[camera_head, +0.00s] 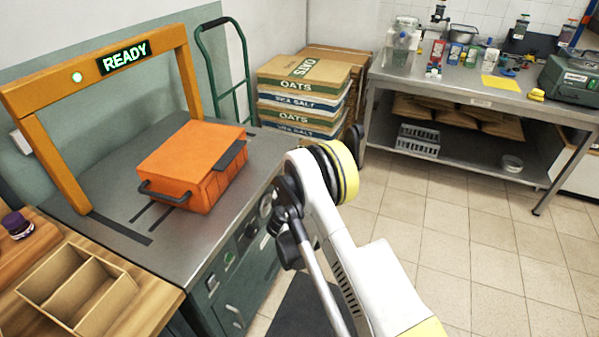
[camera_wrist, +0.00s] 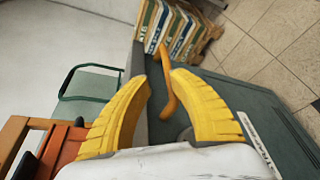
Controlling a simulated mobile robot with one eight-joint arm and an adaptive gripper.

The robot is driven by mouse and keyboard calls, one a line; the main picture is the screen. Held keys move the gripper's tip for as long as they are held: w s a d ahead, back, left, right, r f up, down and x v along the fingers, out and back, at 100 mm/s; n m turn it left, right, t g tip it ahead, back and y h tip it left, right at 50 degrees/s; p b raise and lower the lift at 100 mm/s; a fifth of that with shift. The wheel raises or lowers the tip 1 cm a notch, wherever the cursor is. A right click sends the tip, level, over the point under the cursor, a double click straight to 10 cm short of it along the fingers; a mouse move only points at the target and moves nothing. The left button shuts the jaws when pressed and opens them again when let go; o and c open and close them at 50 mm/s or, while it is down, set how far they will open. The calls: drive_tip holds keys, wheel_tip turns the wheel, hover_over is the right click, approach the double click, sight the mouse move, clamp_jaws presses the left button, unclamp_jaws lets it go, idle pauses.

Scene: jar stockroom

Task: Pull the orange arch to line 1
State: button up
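The orange arch (camera_head: 95,80) stands over the grey steel top of a bench at the left, with a green lamp and a "READY" sign on its crossbar. An orange box (camera_head: 190,165) with dark handles sits on the bench top, in front of the arch. Dark lines (camera_head: 150,217) mark the top near the arch's foot; I cannot read any numbers. In the wrist view, my gripper (camera_wrist: 161,77) has its two yellow fingers apart. A curved orange bar (camera_wrist: 166,90) shows between or just beyond the fingertips; I cannot tell whether they touch it. My arm hides this bar in the head view.
Stacked oats and salt sacks (camera_head: 300,95) stand behind the bench, beside a green hand truck (camera_head: 222,65). A wooden divided tray (camera_head: 80,290) is at the lower left. A steel table (camera_head: 480,90) with bottles stands at the back right. The tiled floor at right is clear.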

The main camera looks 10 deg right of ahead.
drive_tip(key=shift+n, duration=0.3)
drive_tip(key=b+x, duration=0.1)
drive_tip(key=x, duration=0.2)
drive_tip(key=f+b+x, duration=0.1)
drive_tip(key=x, duration=0.2)
drive_tip(key=b+x, duration=0.1)
drive_tip(key=x, duration=0.3)
drive_tip(key=shift+s+f+b, duration=0.25)
drive_tip(key=shift+f+b, duration=0.05)
drive_tip(key=shift+f, duration=0.05)
drive_tip(key=shift+w+d, duration=0.1)
drive_tip(key=shift+w, duration=0.35)
clamp_jaws()
